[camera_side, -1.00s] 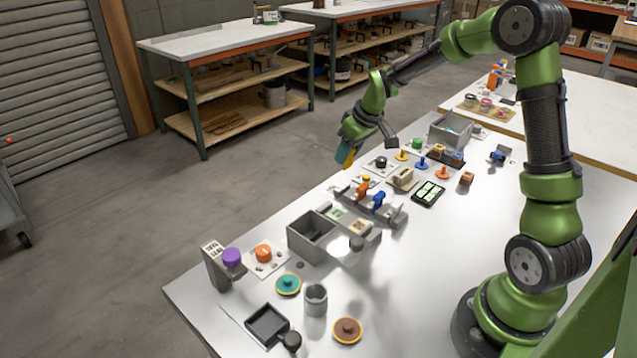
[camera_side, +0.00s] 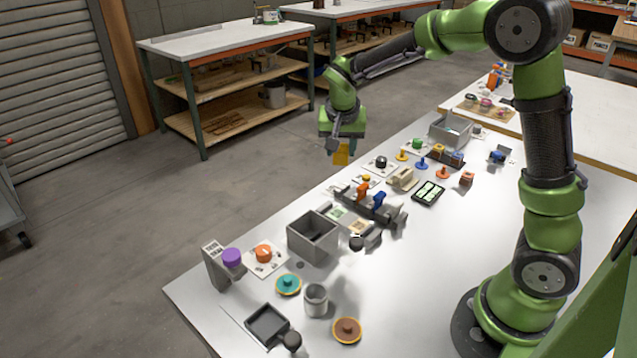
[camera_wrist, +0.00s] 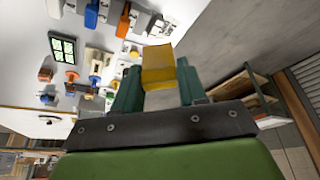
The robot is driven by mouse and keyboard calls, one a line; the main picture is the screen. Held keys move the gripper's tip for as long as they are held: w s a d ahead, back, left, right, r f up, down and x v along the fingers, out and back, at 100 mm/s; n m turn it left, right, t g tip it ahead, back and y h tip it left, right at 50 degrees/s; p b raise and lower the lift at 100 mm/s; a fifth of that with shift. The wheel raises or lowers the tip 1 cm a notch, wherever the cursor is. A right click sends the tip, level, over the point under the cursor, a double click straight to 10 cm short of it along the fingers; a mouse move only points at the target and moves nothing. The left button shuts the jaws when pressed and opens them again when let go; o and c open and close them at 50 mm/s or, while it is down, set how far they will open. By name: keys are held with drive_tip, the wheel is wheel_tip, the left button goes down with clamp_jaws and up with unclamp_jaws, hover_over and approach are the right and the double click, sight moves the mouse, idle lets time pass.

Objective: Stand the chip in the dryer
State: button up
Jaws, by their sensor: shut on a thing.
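My gripper (camera_side: 342,145) is shut on a yellow chip (camera_side: 341,154) and holds it in the air past the far-left edge of the bench. In the wrist view the chip (camera_wrist: 158,66) sticks out between the two green fingers of my gripper (camera_wrist: 158,84); its lower part is partly hidden between them. A beige slotted block (camera_side: 403,178) stands on the bench to the right of and below the chip in the side view. It may be the dryer, but I cannot tell for sure. The chip is apart from everything on the bench.
A grey open bin (camera_side: 313,236), a fixture with orange and blue clamps (camera_side: 372,205), and a dark tray with green cells (camera_side: 428,193) stand on the bench. Several coloured knobs and pegs stand around the block. The bench's right side is bare.

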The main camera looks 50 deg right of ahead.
drive_tip(key=s+a+r+m+g+y, duration=0.15)
drive_tip(key=a+m+g, duration=0.4)
drive_tip(key=m, duration=0.75)
drive_tip(key=s+a+r+m+g+y, duration=0.1)
drive_tip(key=s+a+m+g+y, duration=0.15)
drive_tip(key=a+m, duration=0.85)
wheel_tip(320, 180, down, 7)
drive_tip(key=d+m, duration=0.1)
drive_tip(key=d, duration=0.1)
drive_tip(key=shift+s+d+r+m+t, duration=0.15)
drive_tip(key=shift+s+r+m+t, duration=0.05)
drive_tip(key=shift+m+t, duration=0.1)
drive_tip(key=shift+f, duration=2.7)
drive_tip(key=shift+f, duration=0.4)
drive_tip(key=shift+f, duration=0.4)
drive_tip(key=shift+f, duration=0.5)
